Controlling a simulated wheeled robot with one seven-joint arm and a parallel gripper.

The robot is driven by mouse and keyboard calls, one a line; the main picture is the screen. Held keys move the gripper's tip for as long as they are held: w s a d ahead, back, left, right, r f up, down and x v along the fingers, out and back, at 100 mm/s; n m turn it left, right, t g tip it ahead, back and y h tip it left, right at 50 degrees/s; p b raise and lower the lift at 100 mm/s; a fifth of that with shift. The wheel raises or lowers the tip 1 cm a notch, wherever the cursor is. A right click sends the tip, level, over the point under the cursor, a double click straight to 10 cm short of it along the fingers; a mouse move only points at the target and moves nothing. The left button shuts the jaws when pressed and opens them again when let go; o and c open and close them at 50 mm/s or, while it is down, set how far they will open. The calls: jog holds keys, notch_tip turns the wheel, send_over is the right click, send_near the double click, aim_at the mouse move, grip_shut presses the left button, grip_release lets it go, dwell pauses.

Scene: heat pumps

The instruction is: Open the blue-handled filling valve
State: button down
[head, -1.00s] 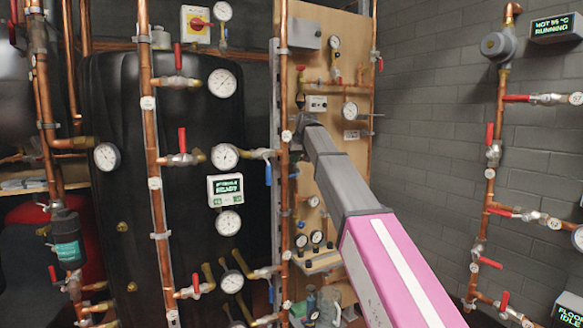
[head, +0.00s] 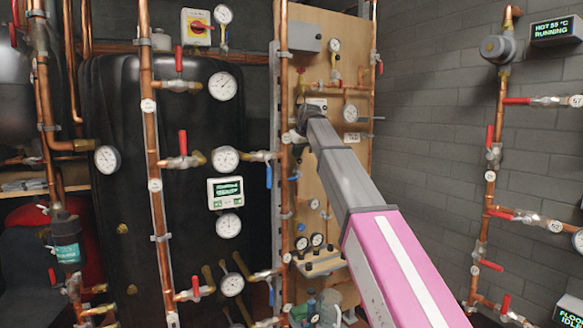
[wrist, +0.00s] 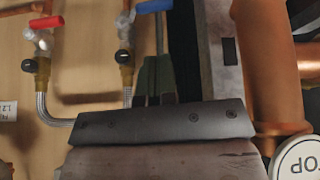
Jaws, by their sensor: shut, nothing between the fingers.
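In the wrist view, a blue lever handle (wrist: 155,5) shows at the top edge, on a small valve with a brass fitting and braided hose (wrist: 126,75). In the head view, my arm reaches to the wooden board, and the fingertips are hidden behind the wrist. A small blue part (head: 294,178) shows on the board below the wrist.
A red-handled valve (wrist: 45,22) stands left of the blue one. A thick copper pipe (wrist: 275,70) with a round tag (wrist: 298,160) runs close on the right. Another blue lever (head: 268,176) hangs beside the black tank (head: 110,200). A grey wall (head: 430,110) is at right.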

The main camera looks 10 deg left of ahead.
jog(key=w+a+r+n+g+h, duration=0.1)
jog(key=w+r+n+g, duration=0.3)
jog(key=n, duration=1.2)
jog(key=shift+w+a+r+g, duration=0.2)
jog(key=shift+r+g, duration=0.15)
jog(key=shift+g, duration=0.55)
send_near(294, 177)
jog(key=a+f, duration=0.1)
jog(key=s+a+f, duration=0.1)
jog(key=f, duration=0.1)
jog(key=s+a+f, duration=0.1)
jog(key=a+f, duration=0.1)
jog(key=shift+f, duration=0.2)
jog(key=shift+w+f, duration=0.15)
jog(key=shift+f, duration=0.5)
